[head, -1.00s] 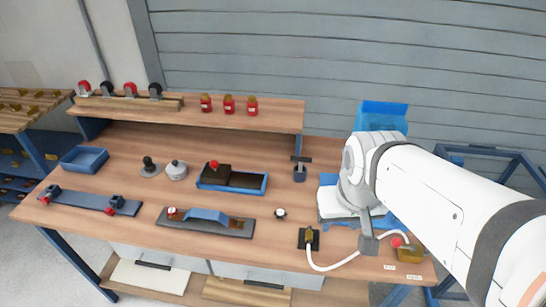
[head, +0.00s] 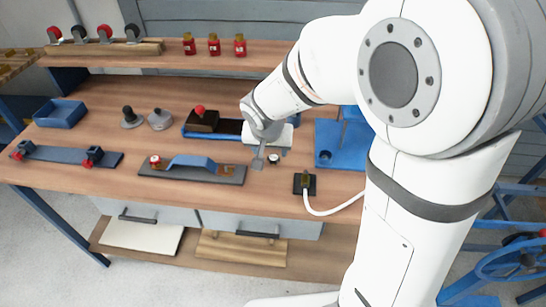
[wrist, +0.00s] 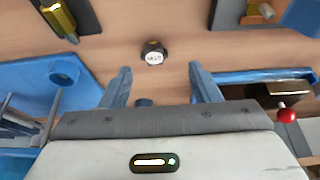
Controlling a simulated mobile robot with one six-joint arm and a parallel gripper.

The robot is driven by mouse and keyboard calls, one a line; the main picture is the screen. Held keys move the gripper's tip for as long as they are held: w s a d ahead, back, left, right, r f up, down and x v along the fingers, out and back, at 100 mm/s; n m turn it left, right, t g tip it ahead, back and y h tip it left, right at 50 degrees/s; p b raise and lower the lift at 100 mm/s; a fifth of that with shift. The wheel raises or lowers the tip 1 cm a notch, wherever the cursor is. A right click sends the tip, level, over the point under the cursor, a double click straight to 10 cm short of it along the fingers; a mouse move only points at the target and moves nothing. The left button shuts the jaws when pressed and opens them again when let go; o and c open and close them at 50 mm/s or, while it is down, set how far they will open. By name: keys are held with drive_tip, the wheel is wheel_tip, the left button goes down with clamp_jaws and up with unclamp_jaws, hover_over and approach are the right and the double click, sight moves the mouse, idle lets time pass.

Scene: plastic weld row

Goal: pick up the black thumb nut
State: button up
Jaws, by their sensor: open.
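The black thumb nut (head: 274,158) is a small round dark piece with a white top, upright on the wooden bench just right of my gripper (head: 260,162) in the head view. In the wrist view the nut (wrist: 153,52) shows a dark rim and a white label with print. It lies just beyond the two blue fingertips, roughly between their lines. My gripper (wrist: 160,69) is open, with nothing held between the fingers. From the head view I cannot tell how high the fingers are above the bench.
A black block with a brass piece (head: 305,183) and white cable stands right of the nut. A dark fixture plate (head: 228,177) with a blue bridge lies left. A blue tray (head: 190,134) with a red-knobbed dark block is behind left; a blue stand (head: 352,158) is right.

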sight(273, 164)
drive_tip(key=x, duration=0.4)
drive_tip(key=shift+s+d, duration=0.15)
drive_tip(key=shift+d, duration=0.25)
drive_tip(key=shift+w+f, duration=0.25)
drive_tip(key=shift+f, duration=0.2)
drive_tip(key=shift+c, duration=0.5)
drive_tip(key=c, duration=1)
drive_tip(key=shift+o, duration=0.2)
